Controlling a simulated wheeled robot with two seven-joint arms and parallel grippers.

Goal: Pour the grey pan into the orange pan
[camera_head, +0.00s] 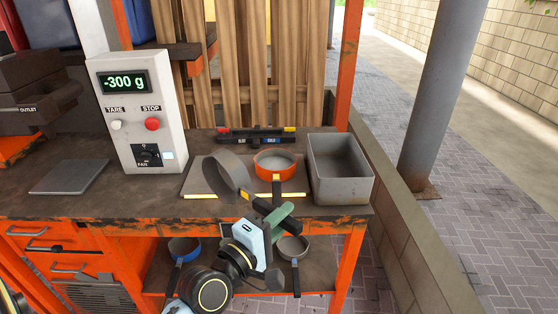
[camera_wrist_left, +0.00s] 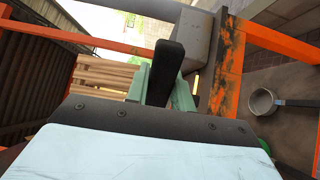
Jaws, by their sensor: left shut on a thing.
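The grey pan (camera_head: 226,172) is held tilted steeply onto its side, just left of the orange pan. Its black handle runs down to the right into my left gripper (camera_head: 277,217), which is shut on it. The handle (camera_wrist_left: 165,70) shows between the green fingers in the left wrist view. I cannot tell what either pan contains. My right gripper is not in view.
A grey bin (camera_head: 341,185) stands right of the orange pan. A scale display box (camera_head: 141,115) reading -300 g stands at left, with a flat plate (camera_head: 69,177) beside it. A level-like tool (camera_head: 256,136) lies behind. Blue (camera_head: 184,248) and grey (camera_head: 292,248) pans sit on the lower shelf.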

